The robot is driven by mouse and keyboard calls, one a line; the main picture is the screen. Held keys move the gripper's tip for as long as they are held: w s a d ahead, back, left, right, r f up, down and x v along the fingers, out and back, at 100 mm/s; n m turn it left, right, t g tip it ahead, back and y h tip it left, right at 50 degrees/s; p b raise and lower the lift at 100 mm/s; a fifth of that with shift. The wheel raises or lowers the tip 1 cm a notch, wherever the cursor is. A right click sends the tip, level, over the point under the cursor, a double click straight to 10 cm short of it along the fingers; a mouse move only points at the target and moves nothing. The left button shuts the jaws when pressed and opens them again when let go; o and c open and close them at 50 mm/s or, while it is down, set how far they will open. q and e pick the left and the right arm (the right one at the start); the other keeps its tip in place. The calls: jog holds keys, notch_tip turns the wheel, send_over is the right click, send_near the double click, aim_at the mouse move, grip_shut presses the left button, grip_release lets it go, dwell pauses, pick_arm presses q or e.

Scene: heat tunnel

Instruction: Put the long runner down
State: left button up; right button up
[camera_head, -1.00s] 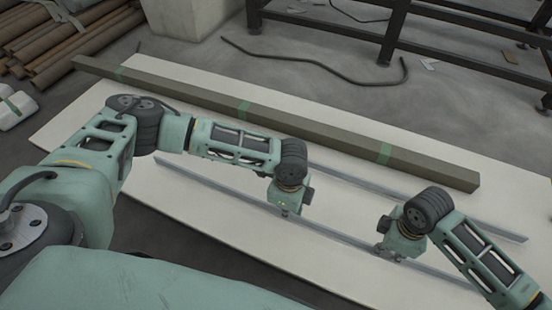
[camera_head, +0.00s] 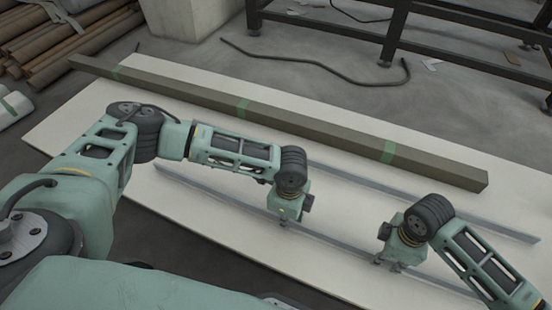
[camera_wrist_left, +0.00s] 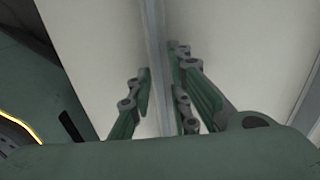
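The long runner (camera_head: 228,202), a thin grey metal strip, runs diagonally over the white board (camera_head: 75,125) in the head view. Its right part passes under my right arm. My left gripper (camera_head: 284,219) is on its middle stretch; in the left wrist view the long runner (camera_wrist_left: 155,45) passes between the fingers (camera_wrist_left: 160,82), which close against both sides. My right gripper (camera_head: 386,264) is on the runner further right, its fingertips small but seemingly closed on it. I cannot tell whether the runner touches the board.
A second grey runner (camera_head: 475,217) lies beyond, partly hidden by my left arm. A long square beam (camera_head: 310,132) with green bands lies along the board's far side. A black cable (camera_head: 310,68), a dark metal frame (camera_head: 388,40) and brown pipes (camera_head: 75,45) are behind.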

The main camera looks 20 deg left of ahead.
pick_arm(q)
jog(key=shift+o, duration=0.3)
pick_arm(e)
jog(key=shift+o, duration=0.3)
jog(key=shift+r, duration=0.15)
pick_arm(q)
notch_tip(320, 180, up, 12)
pick_arm(e)
notch_tip(320, 180, up, 12)
dwell(0.7)
